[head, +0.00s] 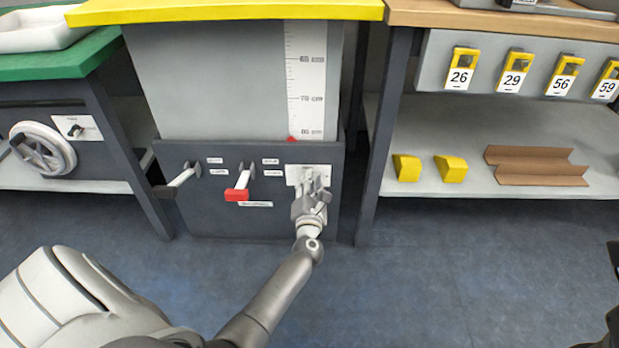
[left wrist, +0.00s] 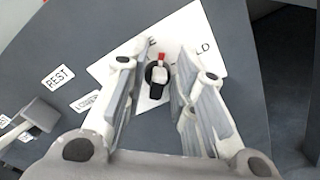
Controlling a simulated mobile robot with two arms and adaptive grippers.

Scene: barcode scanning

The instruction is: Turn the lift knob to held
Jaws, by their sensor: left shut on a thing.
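The lift knob (left wrist: 157,76) is a small dark round knob with a pale grip and a red pointer tip, on a white plate (left wrist: 118,70). In the left wrist view its red tip points up the picture, between a partly hidden label on the left and one ending in "LD" on the right. My left gripper (head: 311,186) reaches the plate, which also shows in the head view (head: 293,172), and covers the knob there. Its fingers (left wrist: 158,92) are on either side of the knob, shut on it.
The yellow-topped lift unit (head: 225,12) carries a height scale (head: 305,80) with a red marker. Left of the plate are a red-handled lever (head: 238,194) and a dark-handled lever (head: 165,191). A handwheel (head: 42,150) is at far left. Shelves with yellow blocks (head: 407,168) stand right.

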